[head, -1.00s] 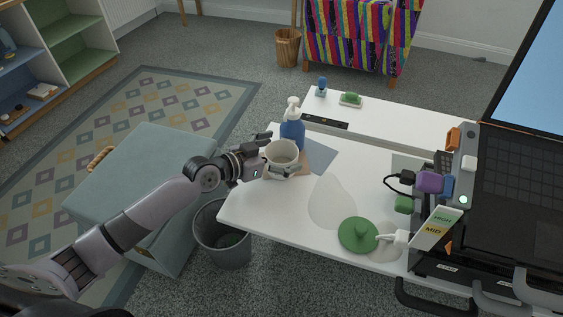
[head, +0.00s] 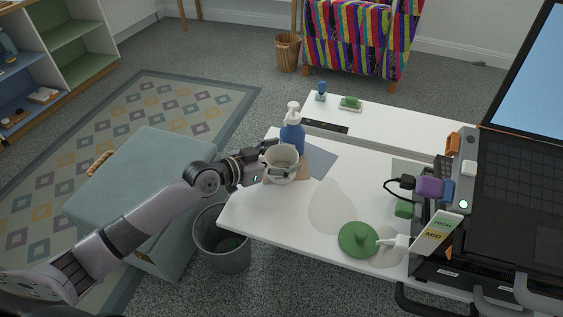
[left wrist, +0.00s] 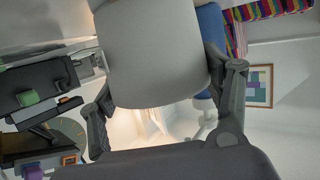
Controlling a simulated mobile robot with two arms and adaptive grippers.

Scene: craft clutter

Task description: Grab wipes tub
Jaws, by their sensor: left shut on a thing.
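In the left wrist view the tub (left wrist: 155,55) fills the space between the two dark fingers. I cannot tell whether its base touches the surface below. My right gripper is not in view.
The blue pump bottle (head: 292,138) stands close behind the tub. Black equipment (head: 510,170) blocks the right. A grey bin (head: 222,250) stands below the left edge.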

